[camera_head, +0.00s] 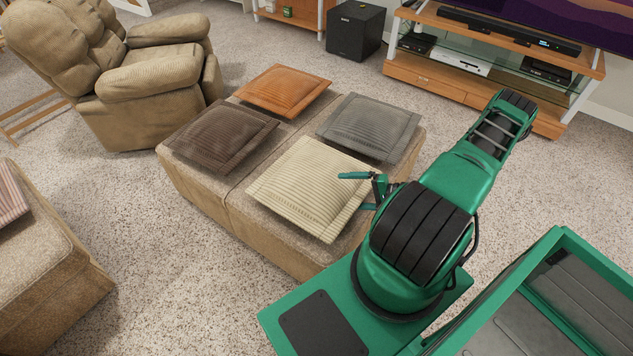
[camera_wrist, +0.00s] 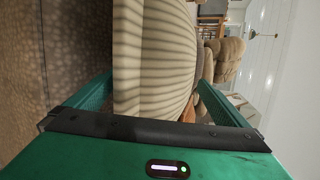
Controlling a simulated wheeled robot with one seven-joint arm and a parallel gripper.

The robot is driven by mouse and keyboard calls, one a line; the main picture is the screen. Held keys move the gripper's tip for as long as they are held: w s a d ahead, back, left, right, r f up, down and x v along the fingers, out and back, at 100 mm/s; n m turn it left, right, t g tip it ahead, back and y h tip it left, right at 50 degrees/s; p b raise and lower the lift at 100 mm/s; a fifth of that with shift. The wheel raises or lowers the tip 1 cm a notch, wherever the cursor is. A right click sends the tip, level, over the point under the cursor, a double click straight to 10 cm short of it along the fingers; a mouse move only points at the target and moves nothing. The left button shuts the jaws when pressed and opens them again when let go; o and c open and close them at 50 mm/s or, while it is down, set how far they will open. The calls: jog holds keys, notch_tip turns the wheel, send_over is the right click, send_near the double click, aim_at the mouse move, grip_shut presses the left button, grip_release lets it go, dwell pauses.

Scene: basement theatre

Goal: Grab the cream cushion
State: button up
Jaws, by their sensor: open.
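The cream cushion (camera_head: 312,188), ribbed with a flat border, lies on the near right part of the tan ottoman (camera_head: 240,225). My gripper (camera_head: 356,190) is at the cushion's right edge. One finger shows above the cushion's top and the other lower, partly hidden by the edge. In the wrist view, the cushion (camera_wrist: 155,55) runs between the two spread fingers of my gripper (camera_wrist: 155,85). The gripper is open, and the fingers do not appear closed on the fabric.
A brown cushion (camera_head: 221,136), an orange cushion (camera_head: 282,91) and a grey cushion (camera_head: 369,127) share the ottoman. A tan recliner (camera_head: 130,75) stands at the back left, a subwoofer (camera_head: 355,29) and a TV stand (camera_head: 485,65) behind.

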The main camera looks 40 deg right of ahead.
aim_at(339, 192)
jog(key=shift+x, duration=2.6)
jog(key=shift+s+a+f, duration=0.1)
jog(key=shift+s+f, duration=0.05)
jog(key=c, duration=1.2)
